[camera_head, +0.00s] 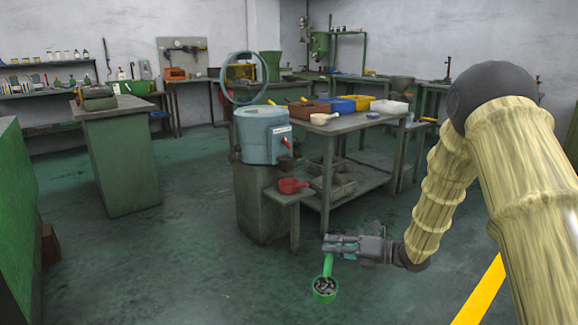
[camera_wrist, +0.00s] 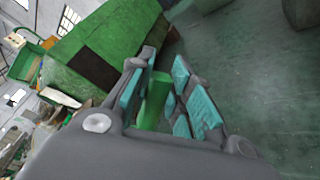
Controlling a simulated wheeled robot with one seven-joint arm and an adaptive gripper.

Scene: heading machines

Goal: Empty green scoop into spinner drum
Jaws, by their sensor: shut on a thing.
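The green scoop (camera_head: 325,287) hangs below my gripper (camera_head: 328,246) in the head view, with dark grey small pieces in its bowl. My gripper is shut on the scoop's green handle, which also shows between the teal finger pads in the wrist view (camera_wrist: 155,98). The bowl is not visible in the wrist view. The spinner drum (camera_head: 262,136) is a light blue round machine on a dark green pedestal, up and to the left of my gripper. Its round ring-shaped lid (camera_head: 244,78) stands raised above it.
A red scoop (camera_head: 293,186) lies on a small low stand (camera_head: 290,197) beside the drum's pedestal. A workbench (camera_head: 345,125) right of the drum carries coloured bins and a pale scoop (camera_head: 323,118). Open floor (camera_head: 190,250) lies left of my gripper.

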